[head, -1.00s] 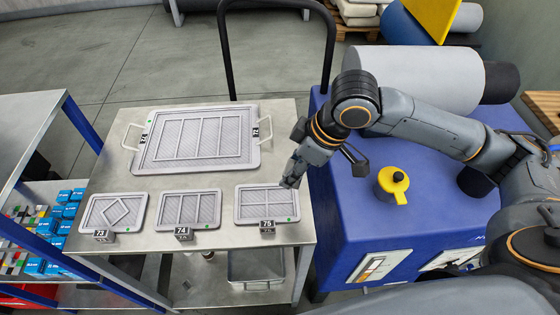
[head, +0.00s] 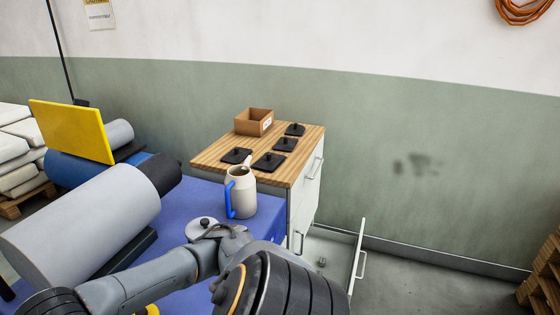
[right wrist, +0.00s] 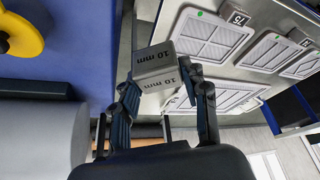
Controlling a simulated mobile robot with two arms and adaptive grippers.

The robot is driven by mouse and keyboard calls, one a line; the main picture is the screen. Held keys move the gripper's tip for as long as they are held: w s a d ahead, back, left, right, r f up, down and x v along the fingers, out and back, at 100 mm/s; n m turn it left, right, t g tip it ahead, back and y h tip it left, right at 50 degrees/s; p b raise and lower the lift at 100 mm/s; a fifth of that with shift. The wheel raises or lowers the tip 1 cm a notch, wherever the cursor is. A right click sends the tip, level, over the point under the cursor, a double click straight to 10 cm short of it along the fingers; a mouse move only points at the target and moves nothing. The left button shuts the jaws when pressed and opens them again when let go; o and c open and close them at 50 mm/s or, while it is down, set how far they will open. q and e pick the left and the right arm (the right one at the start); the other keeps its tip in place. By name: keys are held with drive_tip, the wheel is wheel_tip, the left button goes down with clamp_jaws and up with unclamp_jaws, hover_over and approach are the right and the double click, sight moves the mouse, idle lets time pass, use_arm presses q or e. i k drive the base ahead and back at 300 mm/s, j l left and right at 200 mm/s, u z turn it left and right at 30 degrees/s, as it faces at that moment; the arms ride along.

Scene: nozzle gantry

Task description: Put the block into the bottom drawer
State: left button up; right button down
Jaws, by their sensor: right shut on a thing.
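In the right wrist view my right gripper (right wrist: 160,88) is shut on a grey metal block (right wrist: 157,66) marked "10 mm". The block is held between the fingertips, clear of the tray table behind it. In the head view a low drawer (head: 357,256) of the wood-topped cabinet (head: 295,205) stands pulled out to the right, with a small grey item (head: 321,262) inside. Part of the drawer is hidden behind my arm. My right arm crosses the bottom of the head view, but its gripper is not seen there. My left gripper is in neither view.
On the cabinet top are an open brown box (head: 254,122) and several black knobbed plates (head: 268,162). A cream jug (head: 241,192) with a blue handle stands on the blue bench (head: 185,205), beside a large grey roll (head: 85,225). The floor right of the drawer is clear.

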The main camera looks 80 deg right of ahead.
sight(327, 250)
drive_tip(key=k+l, duration=0.2)
drive_tip(key=l, duration=0.4)
drive_tip(key=k+l+z, duration=0.1)
drive_tip(key=k+l, duration=0.15)
drive_tip(key=l, duration=0.35)
drive_tip(key=k+l, duration=0.2)
drive_tip(key=l, duration=0.4)
drive_tip(key=k+l, duration=0.2)
drive_tip(key=l, duration=0.4)
drive_tip(key=k+l+z, duration=0.1)
drive_tip(key=l, duration=0.5)
drive_tip(key=k+l, duration=0.25)
drive_tip(key=l, duration=0.35)
drive_tip(key=k+l, duration=0.2)
drive_tip(key=l, duration=0.45)
drive_tip(key=k+l+z, duration=0.1)
drive_tip(key=l, duration=0.5)
drive_tip(key=k, duration=0.05)
